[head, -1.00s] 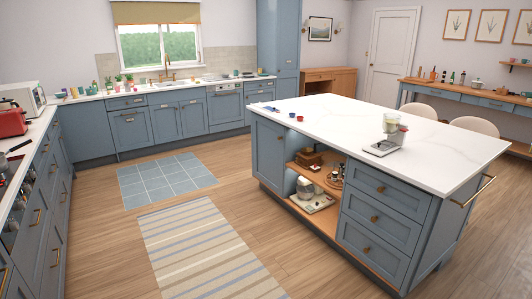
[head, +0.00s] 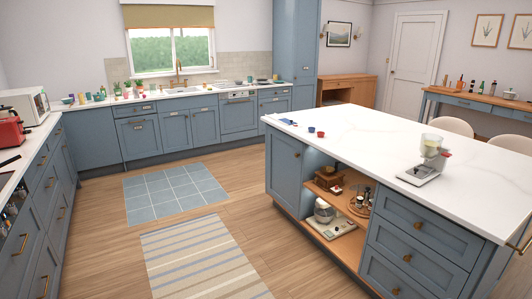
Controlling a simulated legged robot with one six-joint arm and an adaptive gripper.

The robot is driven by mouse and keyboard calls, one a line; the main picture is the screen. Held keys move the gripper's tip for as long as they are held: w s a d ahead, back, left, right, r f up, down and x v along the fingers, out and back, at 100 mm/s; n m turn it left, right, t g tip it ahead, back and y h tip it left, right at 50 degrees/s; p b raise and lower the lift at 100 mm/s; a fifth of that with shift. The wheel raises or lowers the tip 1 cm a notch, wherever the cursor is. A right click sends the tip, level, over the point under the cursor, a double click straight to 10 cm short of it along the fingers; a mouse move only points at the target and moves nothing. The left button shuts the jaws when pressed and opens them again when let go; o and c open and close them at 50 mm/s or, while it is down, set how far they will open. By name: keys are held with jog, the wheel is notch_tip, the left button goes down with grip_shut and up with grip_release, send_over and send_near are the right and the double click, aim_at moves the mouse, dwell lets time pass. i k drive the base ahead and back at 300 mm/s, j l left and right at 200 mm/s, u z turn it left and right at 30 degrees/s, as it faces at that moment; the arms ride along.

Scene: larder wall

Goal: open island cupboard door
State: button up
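The island (head: 440,155) stands at the right in the head view, with a white top and blue-grey sides. Its cupboard door (head: 284,169) is a flat blue-grey panel at the left end of the long side. The door looks shut. Just right of the door is an open shelf bay (head: 340,224), and right of that a stack of drawers (head: 411,251) with brass knobs. My gripper and arm are not in view.
A striped rug (head: 200,258) and a blue tiled mat (head: 174,192) lie on the wooden floor left of the island. Counters line the back wall (head: 190,128) and left side (head: 38,190). The floor between the island and left counter is free of standing objects.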

aim_at(284, 152)
jog(key=i+u, duration=0.1)
jog(key=i, duration=1.5)
jog(key=i+l, duration=0.15)
jog(key=i, duration=1.45)
jog(key=i+u, duration=0.25)
jog(key=i, duration=0.15)
jog(key=i+l+u, duration=0.35)
jog(key=i+u, duration=0.15)
jog(key=i, duration=0.25)
